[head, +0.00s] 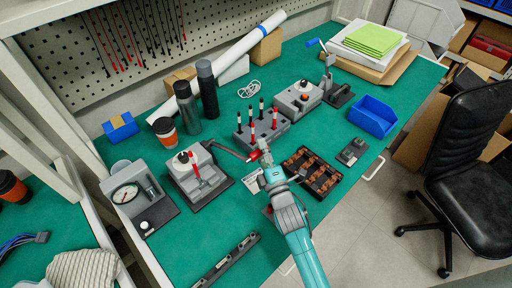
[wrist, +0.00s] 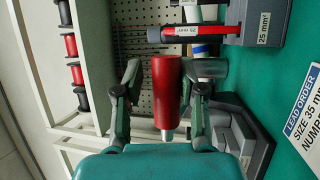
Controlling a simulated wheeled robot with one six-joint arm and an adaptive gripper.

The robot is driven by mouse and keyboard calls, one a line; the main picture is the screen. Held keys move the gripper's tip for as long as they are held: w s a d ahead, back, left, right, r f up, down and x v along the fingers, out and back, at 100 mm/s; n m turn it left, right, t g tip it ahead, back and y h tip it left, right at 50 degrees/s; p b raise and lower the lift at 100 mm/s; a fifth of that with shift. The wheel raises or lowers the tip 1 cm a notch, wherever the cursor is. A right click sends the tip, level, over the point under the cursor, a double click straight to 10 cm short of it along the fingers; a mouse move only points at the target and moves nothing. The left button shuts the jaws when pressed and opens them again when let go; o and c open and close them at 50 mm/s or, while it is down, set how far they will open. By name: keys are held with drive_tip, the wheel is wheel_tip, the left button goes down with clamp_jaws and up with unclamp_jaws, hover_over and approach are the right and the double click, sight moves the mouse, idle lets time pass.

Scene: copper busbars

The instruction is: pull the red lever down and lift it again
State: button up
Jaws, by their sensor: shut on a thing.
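The red lever's handle (head: 254,156) is at the end of a dark arm (head: 231,152) that reaches out to the right, sloping slightly down, from a grey bench machine (head: 200,180). My gripper (head: 263,157) is at this handle. In the wrist view, the red handle (wrist: 167,92) lies between the two fingers of my gripper (wrist: 162,88), which is shut on it. The lever's pivot is not clear in the wrist view.
Close behind is a grey block (head: 262,131) with several upright red and black leads. A lead order card (head: 251,182) lies near my gripper. A black tray of copper bars (head: 312,172) is to the right, and a gauge unit (head: 127,193) to the left.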

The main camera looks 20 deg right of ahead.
drive_tip(key=shift+s+a, duration=0.1)
drive_tip(key=shift+w+a, duration=0.1)
drive_tip(key=shift+w, duration=0.15)
idle(0.3)
drive_tip(key=d+v, duration=0.1)
drive_tip(key=v, duration=1.1)
drive_tip(key=shift+a, duration=0.4)
